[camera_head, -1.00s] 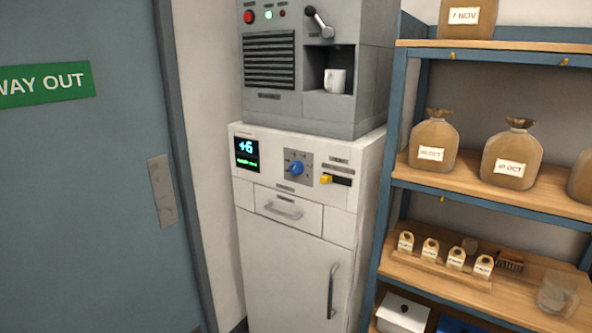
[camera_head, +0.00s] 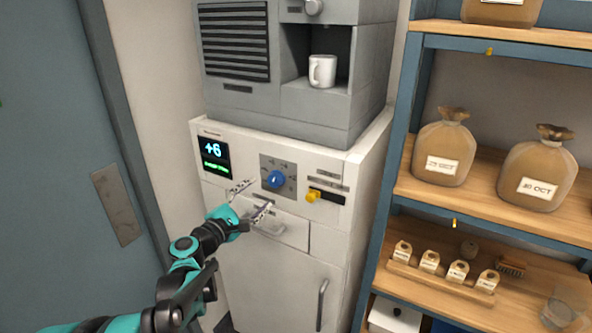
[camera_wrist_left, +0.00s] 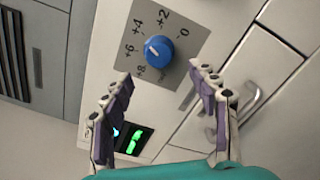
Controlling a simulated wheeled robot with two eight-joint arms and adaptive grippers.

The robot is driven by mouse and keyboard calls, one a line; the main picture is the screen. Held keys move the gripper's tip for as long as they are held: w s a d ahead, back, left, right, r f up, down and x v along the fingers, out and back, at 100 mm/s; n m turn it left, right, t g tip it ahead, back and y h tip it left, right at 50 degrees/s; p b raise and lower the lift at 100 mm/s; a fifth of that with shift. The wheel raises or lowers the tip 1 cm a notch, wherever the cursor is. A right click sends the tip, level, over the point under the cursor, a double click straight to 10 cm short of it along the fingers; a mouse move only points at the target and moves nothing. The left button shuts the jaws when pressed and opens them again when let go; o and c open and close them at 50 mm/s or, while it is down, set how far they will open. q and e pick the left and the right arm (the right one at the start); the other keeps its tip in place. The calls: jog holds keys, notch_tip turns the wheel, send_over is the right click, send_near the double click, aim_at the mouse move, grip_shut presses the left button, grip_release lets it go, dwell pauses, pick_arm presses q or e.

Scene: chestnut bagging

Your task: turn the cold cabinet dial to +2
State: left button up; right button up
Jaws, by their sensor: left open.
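The cold cabinet (camera_head: 262,268) is white, with a display (camera_head: 214,157) reading +6 and a blue dial (camera_head: 275,179) on a grey plate. In the left wrist view the dial (camera_wrist_left: 159,52) shows marks from 0 to +8, and its white pointer line points toward the +6 and +4 side. My left gripper (camera_head: 251,198) is open and empty, in front of the panel just below and left of the dial. In the left wrist view its two fingers (camera_wrist_left: 165,92) stand apart, with the dial beyond their tips, not touched. My right gripper is not in view.
A yellow switch (camera_head: 313,196) sits right of the dial. A grey machine with a white mug (camera_head: 322,71) stands on top. A shelf (camera_head: 480,207) with bags stands at right, a door (camera_head: 60,220) at left.

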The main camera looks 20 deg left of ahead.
aim_at(272, 182)
pick_arm(q)
jog(key=shift+w+d+r+b, duration=0.1)
jog(key=shift+w+d+b, duration=0.05)
jog(key=shift+w, duration=1.05)
jog(key=shift+w+d+f+b, duration=0.1)
jog(key=shift+w+b, duration=0.05)
jog(key=shift+w, duration=1)
jog(key=shift+w+d+r+b, duration=0.1)
jog(key=shift+w+d+b, duration=0.05)
jog(key=shift+w, duration=1.05)
jog(key=c, duration=1.2)
